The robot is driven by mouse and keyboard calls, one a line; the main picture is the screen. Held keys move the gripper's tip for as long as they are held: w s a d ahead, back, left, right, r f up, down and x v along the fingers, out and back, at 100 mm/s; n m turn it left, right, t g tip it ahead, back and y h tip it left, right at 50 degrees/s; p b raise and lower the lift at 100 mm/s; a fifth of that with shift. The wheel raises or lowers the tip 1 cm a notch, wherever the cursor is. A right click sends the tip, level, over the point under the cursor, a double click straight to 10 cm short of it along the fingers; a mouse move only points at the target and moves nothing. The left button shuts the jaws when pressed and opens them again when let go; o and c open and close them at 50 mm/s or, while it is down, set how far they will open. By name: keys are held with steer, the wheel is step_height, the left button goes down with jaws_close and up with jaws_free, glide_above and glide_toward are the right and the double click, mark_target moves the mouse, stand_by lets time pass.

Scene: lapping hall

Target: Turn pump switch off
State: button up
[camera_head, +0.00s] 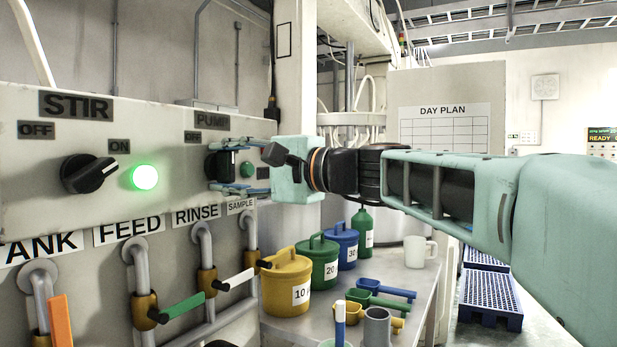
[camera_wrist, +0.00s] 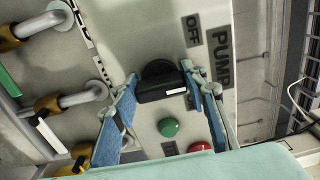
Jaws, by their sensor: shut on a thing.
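The pump switch (camera_head: 214,165) is a black rotary knob on the grey panel, under the PUMP label (camera_head: 212,121). In the wrist view the knob (camera_wrist: 158,80) sits between the two fingers, and its white mark lies toward the right finger. OFF (camera_wrist: 193,30) reads above it; a second label is partly hidden by that finger. I cannot tell the knob's exact setting. My gripper (camera_head: 222,168) is shut on the knob, and the wrist view shows its fingertips (camera_wrist: 159,77) on either side. The green pump lamp (camera_wrist: 170,127) looks dull and unlit.
The STIR knob (camera_head: 88,174) is at left, beside a brightly lit green lamp (camera_head: 145,177). A red button (camera_wrist: 200,147) lies close to my gripper. Valve pipes with coloured handles (camera_head: 182,306) are below. A bench holds lidded pots (camera_head: 287,281), scoops and a mug (camera_head: 420,252).

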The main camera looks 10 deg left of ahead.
stand_by(0.4)
steer(key=o, duration=1.2)
steer(key=shift+c, duration=0.2)
steer(key=shift+r, duration=0.15)
